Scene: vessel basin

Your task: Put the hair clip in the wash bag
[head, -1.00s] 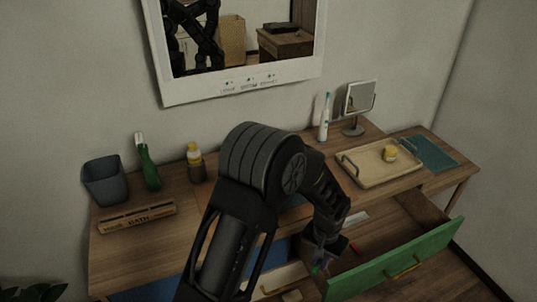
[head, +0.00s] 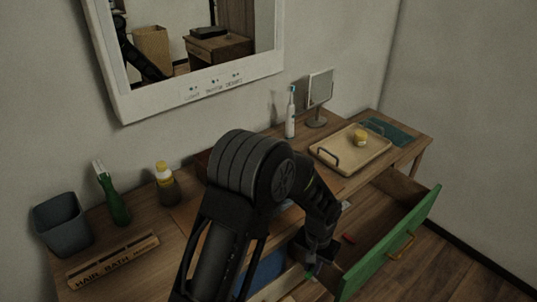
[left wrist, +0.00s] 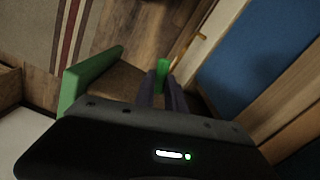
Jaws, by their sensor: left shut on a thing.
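My left gripper (left wrist: 165,92) is shut on a small bright green piece (left wrist: 163,68), which looks like the hair clip. It sticks out past the fingertips in the left wrist view. In the head view the left gripper (head: 312,268) is low, between the open green-fronted drawer (head: 390,245) and a blue-lined open drawer (head: 262,272); a speck of green shows at its tip. I cannot make out the wash bag in either view. My right gripper is not in view.
A small red item (head: 349,239) lies in the green-fronted drawer. The tabletop holds a grey bin (head: 62,224), green bottle (head: 112,200), yellow-capped bottle (head: 164,175), electric toothbrush (head: 290,115), standing mirror (head: 319,90) and wooden tray (head: 345,160). My arm hides the middle.

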